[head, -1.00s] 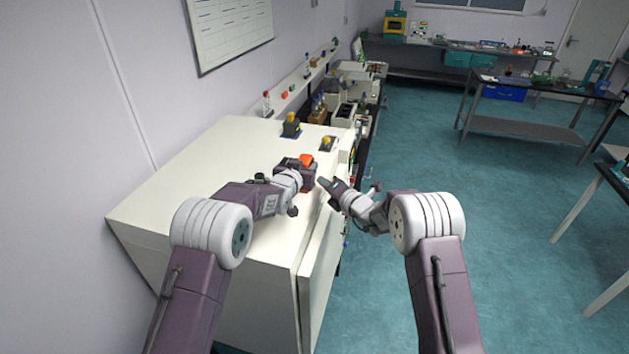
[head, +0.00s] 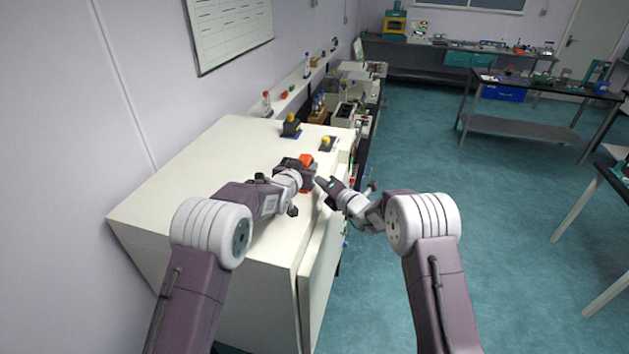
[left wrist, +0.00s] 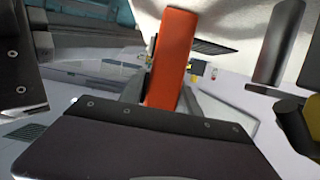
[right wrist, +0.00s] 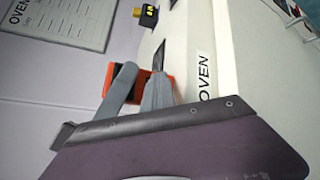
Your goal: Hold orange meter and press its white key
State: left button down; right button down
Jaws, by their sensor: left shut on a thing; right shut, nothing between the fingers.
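The orange meter (head: 306,159) is in my left gripper (head: 305,170), above the right edge of the white oven top. In the left wrist view the meter (left wrist: 171,58) is an upright orange slab between the two grey fingers, which are shut on it. My right gripper (head: 319,181) is shut and empty, just right of the left gripper and close to the meter. In the right wrist view part of the orange meter (right wrist: 166,88) shows behind the grey fingers; I cannot tell whether they touch it. I cannot make out the white key in any view.
The white oven (head: 190,190) stands under the left arm. Two dark blocks with yellow tops, one farther back (head: 291,125) and one nearer the right edge (head: 327,144), stand on it. A cluttered bench runs along the wall behind. Open floor (head: 430,155) lies to the right.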

pick_arm(q)
jog(key=shift+f, duration=0.1)
pick_arm(e)
jog(key=shift+s+d, duration=0.35)
jog(key=shift+d, duration=0.45)
pick_arm(q)
jog(key=c, duration=0.8)
grip_release()
pick_arm(e)
jog(key=d, duration=0.2)
jog(key=s+d, duration=0.1)
jog(key=d, duration=0.1)
jog(key=shift+s+d, duration=0.2)
jog(key=shift+d, duration=0.15)
pick_arm(q)
jog(key=v, duration=1.2)
